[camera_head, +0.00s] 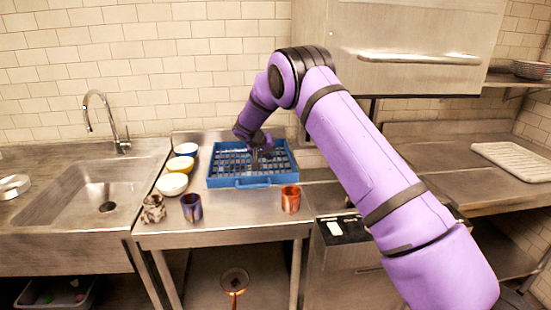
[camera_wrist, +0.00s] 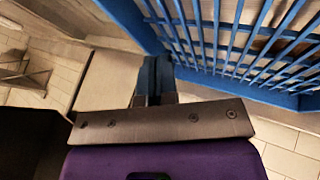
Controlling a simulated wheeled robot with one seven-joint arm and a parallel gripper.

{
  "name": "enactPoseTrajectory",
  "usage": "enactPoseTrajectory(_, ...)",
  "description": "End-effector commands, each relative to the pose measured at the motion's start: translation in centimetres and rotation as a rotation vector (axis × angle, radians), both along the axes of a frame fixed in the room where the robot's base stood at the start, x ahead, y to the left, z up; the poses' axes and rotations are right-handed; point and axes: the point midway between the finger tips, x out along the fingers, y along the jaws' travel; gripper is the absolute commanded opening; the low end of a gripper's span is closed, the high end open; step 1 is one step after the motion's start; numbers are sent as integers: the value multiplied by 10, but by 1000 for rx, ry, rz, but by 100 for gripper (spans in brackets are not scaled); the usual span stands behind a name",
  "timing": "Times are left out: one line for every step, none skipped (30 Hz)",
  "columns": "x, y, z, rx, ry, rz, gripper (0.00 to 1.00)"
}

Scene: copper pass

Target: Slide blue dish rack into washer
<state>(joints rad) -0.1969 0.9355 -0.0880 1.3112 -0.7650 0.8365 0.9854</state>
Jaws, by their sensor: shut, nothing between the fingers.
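The blue dish rack (camera_head: 238,182) lies flat on the steel table (camera_head: 215,235), left of the washer. It has a grid floor, low walls and a handle on its front side. My gripper (camera_head: 257,160) is over the rack's rear-middle part, its fingers pointing down. In the wrist view the rack's blue grid (camera_wrist: 240,40) fills the upper right, and my gripper's fingers (camera_wrist: 154,75) are together beside a blue wall with nothing held. Whether they touch the rack is unclear. The washer's steel hood (camera_head: 400,45) with a long bar handle is at upper right. My arm hides much of the washer opening.
A marbled cup (camera_head: 153,209), a dark blue cup (camera_head: 191,207) and an orange cup (camera_head: 290,198) stand near the table front. A sink (camera_head: 105,190) is left.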

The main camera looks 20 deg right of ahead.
Motion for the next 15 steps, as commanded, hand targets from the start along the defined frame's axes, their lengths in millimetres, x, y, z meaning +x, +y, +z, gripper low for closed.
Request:
enactPoseTrajectory(1, -6, -8, 0, 4, -3, 0)
enactPoseTrajectory(3, -9, -12, 0, 4, -3, 0)
enactPoseTrajectory(5, -13, -18, -1, 3, -2, 0)
enactPoseTrajectory(7, -15, -22, -1, 3, -1, 0)
enactPoseTrajectory(8, -18, -27, 0, 3, -1, 0)
enactPoseTrajectory(10, -22, -33, 2, 3, -2, 0)
enactPoseTrajectory(11, -26, -38, 1, 3, -2, 0)
enactPoseTrajectory(13, -29, -42, 1, 3, -2, 0)
enactPoseTrajectory(15, -33, -48, 0, 3, -2, 0)
enactPoseTrajectory(16, -36, -52, 0, 3, -2, 0)
enactPoseTrajectory(18, -39, -57, 0, 3, -3, 0)
enactPoseTrajectory(20, -43, -63, 1, 3, -3, 0)
enactPoseTrajectory(21, -45, -67, 1, 2, -3, 0)
enactPoseTrajectory(23, -48, -71, 1, 2, -1, 0)
enactPoseTrajectory(21, -55, -68, 1, 0, -2, 0)
